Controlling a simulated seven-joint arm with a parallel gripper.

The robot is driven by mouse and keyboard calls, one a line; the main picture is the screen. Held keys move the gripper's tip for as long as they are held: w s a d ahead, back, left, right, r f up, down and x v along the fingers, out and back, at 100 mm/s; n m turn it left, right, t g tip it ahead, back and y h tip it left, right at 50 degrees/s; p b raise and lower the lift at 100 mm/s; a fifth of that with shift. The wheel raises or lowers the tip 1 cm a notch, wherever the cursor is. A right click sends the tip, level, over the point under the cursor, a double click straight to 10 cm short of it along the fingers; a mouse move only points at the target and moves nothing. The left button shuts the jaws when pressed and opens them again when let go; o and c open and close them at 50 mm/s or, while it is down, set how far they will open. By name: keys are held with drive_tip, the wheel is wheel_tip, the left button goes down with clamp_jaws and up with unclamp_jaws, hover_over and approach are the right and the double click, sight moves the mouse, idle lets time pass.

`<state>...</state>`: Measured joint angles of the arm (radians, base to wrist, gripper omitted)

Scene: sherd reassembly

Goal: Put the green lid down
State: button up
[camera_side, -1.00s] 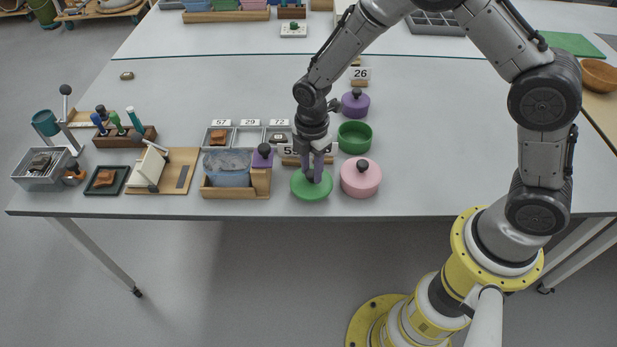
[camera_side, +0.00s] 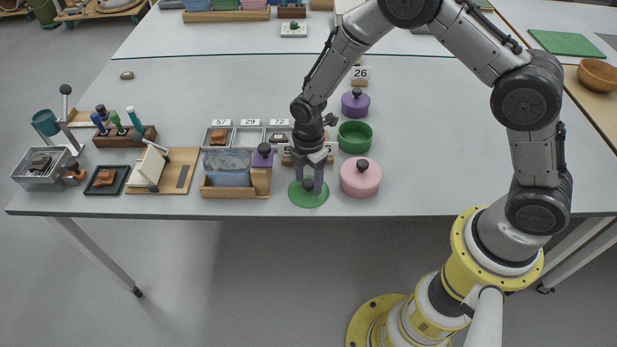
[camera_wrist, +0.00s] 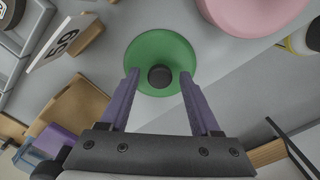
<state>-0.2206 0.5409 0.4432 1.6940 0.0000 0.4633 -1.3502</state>
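The green lid (camera_side: 308,201) lies flat on the grey table near its front edge, with its dark knob up. My gripper (camera_side: 308,183) is right above the lid, pointing down. Its two purple fingers are spread on either side of the knob, and the wrist view shows a gap between the knob and each finger of my gripper (camera_wrist: 160,74). The green pot (camera_side: 355,137) stands open behind and to the right of the lid.
A pink lidded pot (camera_side: 361,179) stands close on the lid's right. A purple lidded pot (camera_side: 355,104) is further back. A wooden holder with a blue container (camera_side: 228,168) is on the left. Number cards and trays (camera_side: 248,136) stand behind.

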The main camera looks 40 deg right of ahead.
drive_tip(key=shift+r, duration=0.15)
wheel_tip(320, 180, up, 12)
drive_tip(key=shift+r, duration=0.15)
idle(0.5)
wheel_tip(320, 180, up, 10)
drive_tip(key=m+t, duration=0.2)
drive_tip(key=m, duration=0.3)
hover_over(309, 182)
drive_tip(key=s+d, duration=0.3)
drive_tip(key=s, duration=0.2)
drive_tip(key=s+d+r+m+t, duration=0.1)
drive_tip(key=s+d+r+m, duration=0.2)
drive_tip(key=s+m, duration=0.3)
drive_tip(key=s+d+r+m+t, duration=0.2)
drive_tip(key=s+m, duration=0.5)
drive_tip(key=s, duration=0.6)
wheel_tip(309, 182, up, 3)
drive_tip(key=shift+s+d+f+t, duration=0.2)
drive_tip(key=shift+s+d+t, duration=0.1)
drive_tip(key=shift+d, duration=0.2)
